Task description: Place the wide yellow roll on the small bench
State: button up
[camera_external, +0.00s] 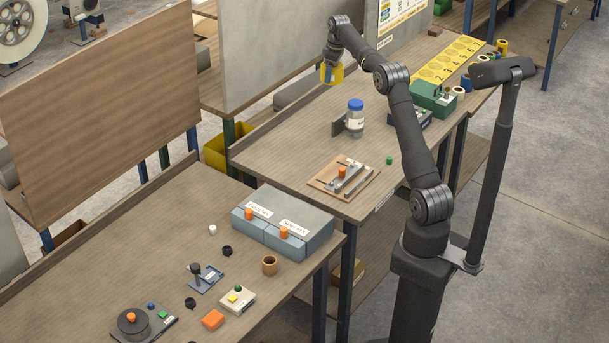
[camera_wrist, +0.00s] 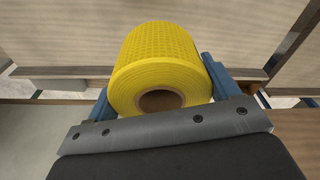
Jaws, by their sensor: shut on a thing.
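My gripper (camera_external: 329,72) is raised at the far end of the middle workbench (camera_external: 290,152), close to its back edge. In the wrist view its blue fingers stand on either side of the wide yellow roll (camera_wrist: 160,55) and are shut on it. The roll has a textured outer face and a brown core that faces the camera. Its yellow side also shows beside the fingers in the external view (camera_external: 338,74). Most of it is hidden there. I cannot tell which surface is the small bench.
A blue-lidded jar (camera_external: 355,118) and a wooden fixture board (camera_external: 342,177) stand on the middle workbench. A yellow numbered board (camera_external: 447,62) and a green device (camera_external: 432,97) are at the right. A grey upright panel (camera_external: 270,40) stands behind. The front workbench (camera_external: 120,245) holds several small devices.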

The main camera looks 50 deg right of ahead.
jog(key=s+d+m, duration=0.5)
jog(key=s+d, duration=1.4)
jog(key=d, duration=0.3)
jog(key=shift+h, duration=0.3)
notch_tip(320, 180, down, 10)
jog(key=shift+s+a+f, duration=0.1)
jog(key=shift+s+f, duration=0.05)
jog(key=shift+f, duration=0.05)
send_over(366, 117)
jog(key=f, duration=0.7)
jog(key=shift+s+a+f, duration=0.25)
jog(key=shift+s+f, duration=0.05)
jog(key=shift+f, duration=1.95)
jog(key=shift+f, duration=0.15)
jog(key=o, duration=1)
jog(key=shift+o, duration=0.2)
